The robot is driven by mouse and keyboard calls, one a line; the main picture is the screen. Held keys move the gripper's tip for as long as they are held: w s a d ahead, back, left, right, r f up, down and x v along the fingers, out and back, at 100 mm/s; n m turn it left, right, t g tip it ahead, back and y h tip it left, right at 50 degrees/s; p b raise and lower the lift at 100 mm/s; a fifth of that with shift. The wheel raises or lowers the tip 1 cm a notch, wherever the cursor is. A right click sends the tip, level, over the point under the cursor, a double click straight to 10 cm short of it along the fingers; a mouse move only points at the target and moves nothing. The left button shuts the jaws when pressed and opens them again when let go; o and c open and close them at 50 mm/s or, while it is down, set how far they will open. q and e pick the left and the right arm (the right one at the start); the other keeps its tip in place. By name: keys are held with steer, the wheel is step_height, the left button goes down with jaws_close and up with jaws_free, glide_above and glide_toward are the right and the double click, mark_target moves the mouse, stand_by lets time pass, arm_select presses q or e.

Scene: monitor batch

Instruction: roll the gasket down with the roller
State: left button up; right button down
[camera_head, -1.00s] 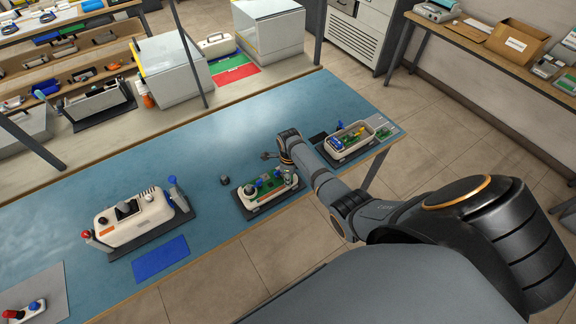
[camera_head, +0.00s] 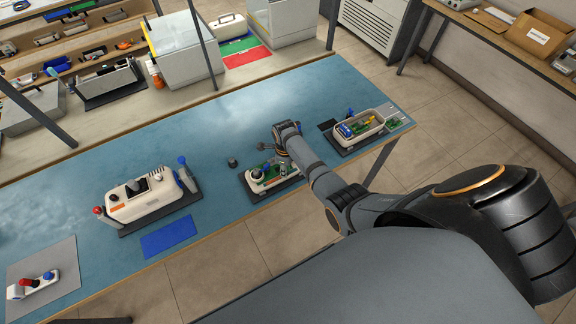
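My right gripper (camera_head: 267,148) is over the back edge of the middle cream housing (camera_head: 262,188), with its fingers pointing left. The fingers are too small to tell open from shut, and I see nothing clearly held. The housing has a green board and lies on a dark mat; my arm hides part of it. A small dark cylinder (camera_head: 232,162) stands on the blue table just left of the housing. I cannot make out a gasket or tell which item is the roller. My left gripper is not in view.
A larger cream unit (camera_head: 150,200) with red and blue knobs stands at left, a blue pad (camera_head: 169,236) before it. A grey mat (camera_head: 62,262) holds a small knobbed device (camera_head: 32,284). An open tray (camera_head: 358,128) stands at right. The blue table's (camera_head: 205,125) middle back is clear.

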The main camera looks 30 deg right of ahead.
steer(key=shift+a+r, duration=0.1)
steer(key=shift+a, duration=1)
steer(key=shift+s+a, duration=0.1)
steer(key=shift+a, duration=2.15)
steer(key=shift+s+a+f, duration=0.1)
steer(key=shift+a+f, duration=0.05)
steer(key=shift+a, duration=0.45)
steer(key=shift+s+a+f, duration=0.1)
steer(key=shift+a, duration=0.45)
step_height(320, 180, up, 7)
steer(key=shift+w, duration=0.2)
steer(key=c, duration=1.7)
jaws_free()
jaws_close()
